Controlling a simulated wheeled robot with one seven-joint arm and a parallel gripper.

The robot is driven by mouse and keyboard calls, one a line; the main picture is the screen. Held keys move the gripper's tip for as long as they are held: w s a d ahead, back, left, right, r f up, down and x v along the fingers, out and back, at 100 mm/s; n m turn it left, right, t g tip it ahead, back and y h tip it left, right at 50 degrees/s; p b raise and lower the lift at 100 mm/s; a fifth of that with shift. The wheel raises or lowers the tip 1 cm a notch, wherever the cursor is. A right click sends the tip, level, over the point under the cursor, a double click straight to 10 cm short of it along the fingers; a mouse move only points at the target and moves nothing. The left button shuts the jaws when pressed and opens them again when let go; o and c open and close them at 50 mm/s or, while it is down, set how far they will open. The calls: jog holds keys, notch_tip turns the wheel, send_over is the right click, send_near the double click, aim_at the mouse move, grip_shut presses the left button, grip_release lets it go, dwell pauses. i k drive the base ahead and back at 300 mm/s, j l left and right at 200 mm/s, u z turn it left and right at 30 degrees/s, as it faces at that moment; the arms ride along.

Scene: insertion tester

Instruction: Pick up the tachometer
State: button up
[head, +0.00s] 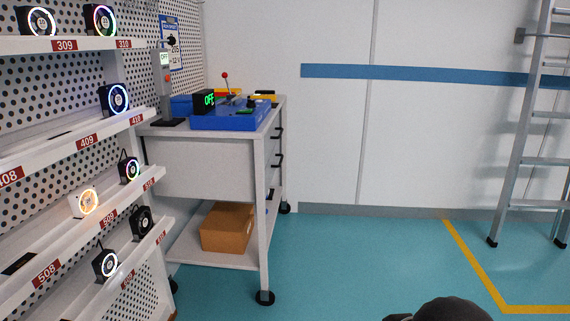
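A grey upright handheld device (163,80) with a small green "OFF" display and a red button stands at the left front corner of the cart top, on a dark base. It looks like the tachometer, though no label confirms this. My gripper is not in view. A dark rounded shape at the bottom edge seems to be part of my arm, far from the cart.
The cart (205,168) has drawers, wheels and a cardboard box (227,227) on its lower shelf. Shelves with several lit fans (118,98) stand close on the left. A ladder (520,150) leans at the right. The teal floor (365,265) between cart and ladder is clear.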

aim_at(273, 97)
jog(key=i+l+z, duration=0.3)
jog(key=i, duration=0.5)
jog(key=i+z, duration=0.35)
jog(key=i, duration=0.5)
